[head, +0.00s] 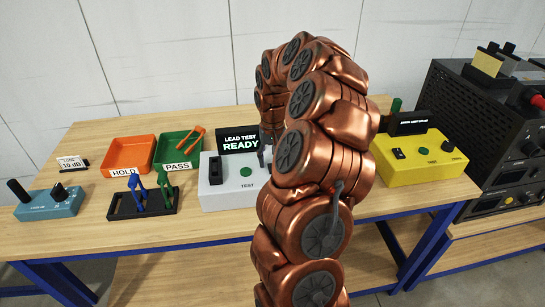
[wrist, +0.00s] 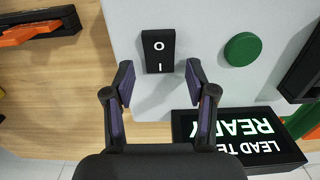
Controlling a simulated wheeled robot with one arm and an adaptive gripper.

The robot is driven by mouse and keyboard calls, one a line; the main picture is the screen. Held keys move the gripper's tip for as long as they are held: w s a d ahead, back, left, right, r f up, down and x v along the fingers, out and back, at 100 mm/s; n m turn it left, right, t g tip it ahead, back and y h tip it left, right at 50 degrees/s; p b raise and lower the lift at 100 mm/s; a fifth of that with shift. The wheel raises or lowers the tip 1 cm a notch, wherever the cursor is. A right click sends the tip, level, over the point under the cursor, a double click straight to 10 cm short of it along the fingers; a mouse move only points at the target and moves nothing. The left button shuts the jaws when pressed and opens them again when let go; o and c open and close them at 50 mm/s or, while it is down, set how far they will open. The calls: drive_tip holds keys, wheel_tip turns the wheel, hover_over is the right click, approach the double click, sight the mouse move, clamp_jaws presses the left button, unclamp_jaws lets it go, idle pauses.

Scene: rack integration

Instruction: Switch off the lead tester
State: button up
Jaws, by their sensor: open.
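The lead tester (head: 211,203) is a pale grey box on the table, left of my arm in the head view. Its lit display (head: 240,140) reads LEAD TEST READY, and the display also shows upside down in the wrist view (wrist: 240,132). A black rocker switch (wrist: 158,50) marked O and I sits on the panel beside a round green button (wrist: 242,49). I cannot tell which side is pressed. My gripper (wrist: 160,74) is open and empty, its fingertips on either side of the switch's lower end in the picture. Contact is not clear. My arm hides the tester's right part in the head view.
An orange HOLD tray (head: 128,173) and a green PASS tray (head: 178,167) with an orange lead (head: 193,140) stand left. A black rack (head: 122,211) holds blue and green leads. A teal device (head: 48,208) stands far left, a yellow tester (head: 420,175) right.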

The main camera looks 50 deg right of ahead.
clamp_jaws()
idle(0.5)
drive_tip(key=b, duration=0.3)
drive_tip(key=shift+f+t, duration=0.2)
drive_tip(key=shift+t, duration=0.1)
drive_tip(key=t+h+b, duration=0.1)
drive_tip(key=b, duration=0.6)
drive_tip(key=shift+s+a+r+t+h+b, duration=0.2)
drive_tip(key=shift+s+t+h+b, duration=0.1)
drive_tip(key=shift+t+h, duration=0.1)
drive_tip(key=shift+r+b, duration=0.2)
drive_tip(key=shift+b, duration=0.2)
drive_tip(key=shift+r, duration=0.1)
